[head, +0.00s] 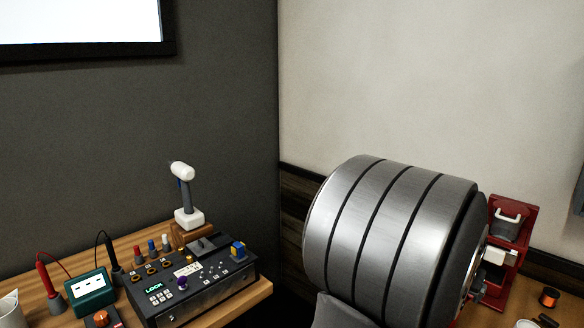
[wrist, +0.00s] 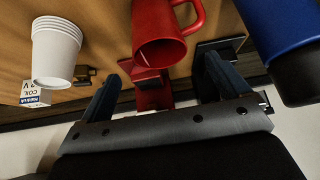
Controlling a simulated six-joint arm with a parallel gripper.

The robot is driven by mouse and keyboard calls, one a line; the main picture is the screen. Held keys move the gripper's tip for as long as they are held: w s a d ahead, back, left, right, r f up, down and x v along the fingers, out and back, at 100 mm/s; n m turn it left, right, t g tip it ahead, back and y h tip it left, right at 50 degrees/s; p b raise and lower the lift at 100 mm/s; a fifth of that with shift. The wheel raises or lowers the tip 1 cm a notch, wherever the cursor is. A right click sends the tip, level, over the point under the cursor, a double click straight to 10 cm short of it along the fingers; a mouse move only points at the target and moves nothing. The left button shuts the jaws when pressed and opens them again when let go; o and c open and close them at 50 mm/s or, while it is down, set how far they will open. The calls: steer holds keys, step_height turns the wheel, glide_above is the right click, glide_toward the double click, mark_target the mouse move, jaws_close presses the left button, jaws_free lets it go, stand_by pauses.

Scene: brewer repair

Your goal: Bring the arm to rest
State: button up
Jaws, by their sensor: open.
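My gripper (wrist: 163,78) shows in the wrist view with its two dark fingers spread apart. It is open, and nothing is gripped between the fingers. A red mug (wrist: 165,40) is beyond the fingertips, near the upper middle of the wrist view; it looks apart from them. Another red part shows between the fingers, partly hidden by the gripper. In the head view my gripper is not visible; a large silver part of my arm fills the lower right middle.
The wrist view shows stacked white cups (wrist: 56,48), a white box (wrist: 35,94) and a blue-black cylinder (wrist: 285,45). In the head view, a black control box (head: 195,290), green meter (head: 91,292) and upright grey-white tool (head: 186,195) stand left. A red machine (head: 511,235) stands right.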

steer(key=v, duration=0.5)
steer(key=x, duration=1.1)
steer(key=shift+w+f, duration=0.1)
steer(key=shift+f, duration=0.2)
steer(key=s+d+r, duration=0.4)
steer(key=s+r, duration=0.7)
step_height(320, 180, up, 12)
steer(key=w+a+n+t+y, duration=0.1)
steer(key=w+a+n, duration=0.3)
steer(key=w+a, duration=1.1)
steer(key=w+y, duration=0.1)
steer(key=w, duration=0.1)
steer(key=shift+w+a+n, duration=0.25)
steer(key=shift+n, duration=0.15)
steer(key=shift+r, duration=0.1)
